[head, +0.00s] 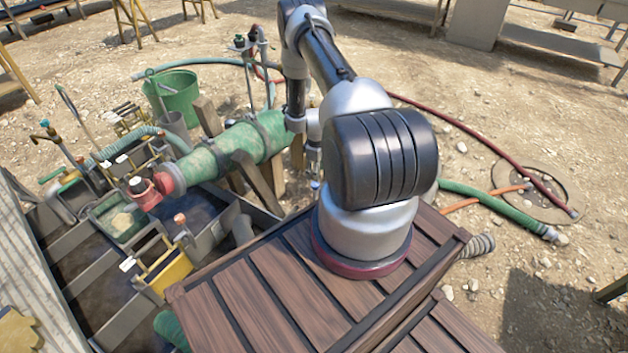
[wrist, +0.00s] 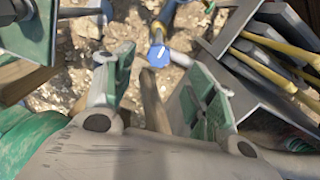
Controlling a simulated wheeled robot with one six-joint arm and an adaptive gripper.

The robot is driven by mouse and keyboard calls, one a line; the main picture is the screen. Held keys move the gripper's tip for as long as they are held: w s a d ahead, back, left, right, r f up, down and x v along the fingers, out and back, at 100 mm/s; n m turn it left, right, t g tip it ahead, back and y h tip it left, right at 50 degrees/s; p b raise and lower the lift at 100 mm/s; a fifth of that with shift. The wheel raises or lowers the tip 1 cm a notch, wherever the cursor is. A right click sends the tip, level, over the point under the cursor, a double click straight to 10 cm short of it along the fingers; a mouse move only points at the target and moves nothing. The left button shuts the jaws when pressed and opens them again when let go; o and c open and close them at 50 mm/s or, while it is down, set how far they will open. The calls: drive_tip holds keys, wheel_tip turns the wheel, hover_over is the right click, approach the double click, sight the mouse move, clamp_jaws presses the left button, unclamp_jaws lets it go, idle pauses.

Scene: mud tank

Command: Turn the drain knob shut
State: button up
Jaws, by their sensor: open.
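A blue knob (wrist: 158,54) with a white mark on its face shows in the wrist view, just beyond and between my fingertips. It looks like the drain knob, though no label can be read. My gripper (wrist: 160,64) is open, its green-padded fingers spread to the left and right of the knob, with no clear contact. In the head view my gripper (head: 314,154) hangs pointing down beside the green pipe, partly hidden by my arm. A small blue spot (head: 315,185) just below it is probably the same knob.
The green pipe (head: 225,150) on wooden supports lies left of my gripper and ends in a red fitting (head: 147,190). Grey tanks and a yellow bin (head: 165,270) stand left. In the wrist view, a rack of yellow handles (wrist: 275,65) is close on the right.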

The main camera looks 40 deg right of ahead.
sight(316, 184)
drive_tip(key=shift+f, duration=0.55)
wheel_tip(316, 184, down, 7)
drive_tip(key=shift+r, duration=0.15)
drive_tip(key=c, duration=1)
